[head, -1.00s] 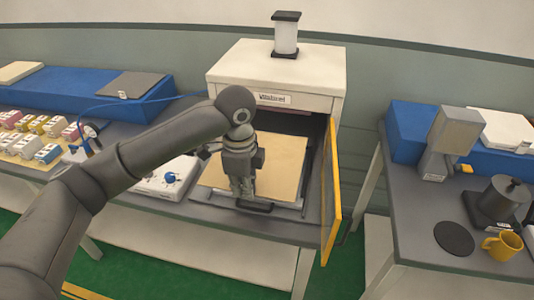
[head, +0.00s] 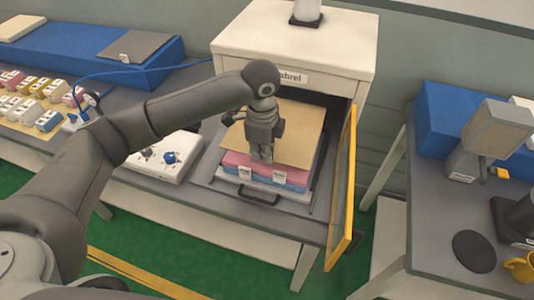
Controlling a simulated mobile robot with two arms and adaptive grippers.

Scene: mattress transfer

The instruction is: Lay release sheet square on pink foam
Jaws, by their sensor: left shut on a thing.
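The tan release sheet (head: 301,124) lies over the back of the pink foam (head: 238,160), inside the open cabinet. A strip of the pink foam's front shows below the sheet's front edge. The pink foam sits on a blue layer (head: 272,183) with white labels at its front. My left gripper (head: 262,157) points down and is shut on the release sheet near its front edge. The fingertips partly hide that edge. I cannot tell whether the sheet touches the foam all over. My right gripper is not in view.
The stack rests on a tray (head: 222,181) with a dark front handle (head: 258,197). The cabinet (head: 295,50) stands close behind and above; its yellow-framed door (head: 342,190) is open on the right. A white control box (head: 160,155) stands left of the tray.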

